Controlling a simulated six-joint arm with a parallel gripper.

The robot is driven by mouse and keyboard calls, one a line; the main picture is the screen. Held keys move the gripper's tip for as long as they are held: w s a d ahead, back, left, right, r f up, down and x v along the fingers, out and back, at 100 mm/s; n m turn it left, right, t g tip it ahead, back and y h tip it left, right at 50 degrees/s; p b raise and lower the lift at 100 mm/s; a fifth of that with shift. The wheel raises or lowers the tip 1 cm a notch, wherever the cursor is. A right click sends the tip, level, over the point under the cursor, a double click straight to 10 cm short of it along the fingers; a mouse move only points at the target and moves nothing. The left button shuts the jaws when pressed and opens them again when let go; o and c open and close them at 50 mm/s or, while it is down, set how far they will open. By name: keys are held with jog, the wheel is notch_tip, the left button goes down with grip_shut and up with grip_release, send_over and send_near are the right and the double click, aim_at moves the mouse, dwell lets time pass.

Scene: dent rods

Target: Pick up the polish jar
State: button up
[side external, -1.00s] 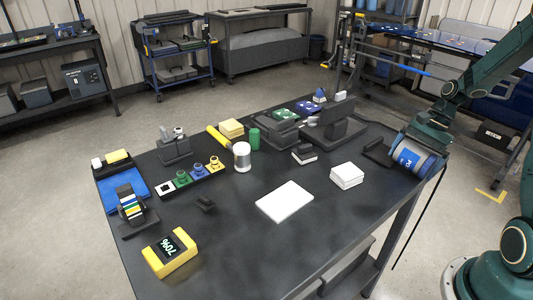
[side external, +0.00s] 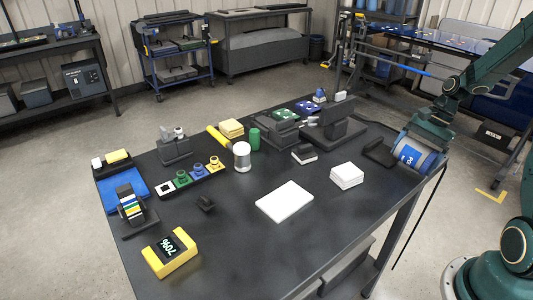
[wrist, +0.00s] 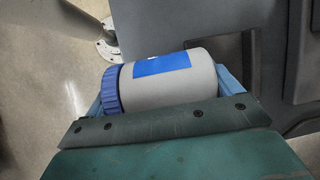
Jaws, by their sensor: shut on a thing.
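The polish jar (side external: 417,157) is at the right edge of the table in the side view, with a whitish body and a blue label. My gripper (side external: 424,147) is shut on it from above. In the wrist view the jar (wrist: 168,82) lies sideways across the picture, with its ribbed blue lid (wrist: 110,90) to the left. The near side of the jar is hidden by my gripper's green body. A gap between jar and table cannot be told clearly.
A black tray-like piece (side external: 379,153) is just left of the jar. A white block (side external: 347,175) and a flat white slab (side external: 285,201) lie further left. A white-topped cylinder (side external: 242,157) and several fixtures stand beyond. The front middle of the table is clear.

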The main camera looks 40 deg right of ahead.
aim_at(417, 145)
notch_tip(417, 145, up, 19)
dwell(0.8)
jog(key=shift+w+a+f, duration=0.1)
dwell(0.6)
jog(key=shift+w+a+f+n+g+h, duration=0.5)
jog(key=shift+w+a+f+n+g, duration=0.4)
jog(key=shift+w+a+f+n, duration=2.15)
jog(key=shift+w+a+f+n+g+h, duration=0.75)
jog(key=shift+a+f+n, duration=1.5)
jog(key=shift+a, duration=2.2)
jog(key=shift+w+a+f+n+g+h, duration=0.25)
jog(key=shift+w+a+f+n+g, duration=0.8)
jog(key=shift+w+a+f+n, duration=1.8)
jog(key=shift+s+a+r+n, duration=0.2)
jog(key=shift+s+a+r, duration=0.05)
jog(key=shift+a+r, duration=0.2)
jog(key=shift+s+a+r+n, duration=0.15)
jog(key=shift+s+a+r, duration=0.05)
jog(key=shift+a+r, duration=0.25)
jog(key=w+a+r+m+t+y, duration=0.1)
jog(key=w+a+r+m+t, duration=0.2)
jog(key=w+r+m, duration=0.3)
jog(key=w+a+r+m+t+y, duration=0.1)
jog(key=w+a+r+m+t, duration=0.1)
jog(key=w+r+m, duration=0.4)
notch_tip(417, 145, up, 3)
jog(key=m+t, duration=0.1)
jog(key=m, duration=0.6)
jog(key=shift+w+a+m+y, duration=0.25)
jog(key=shift+a+m+y, duration=0.15)
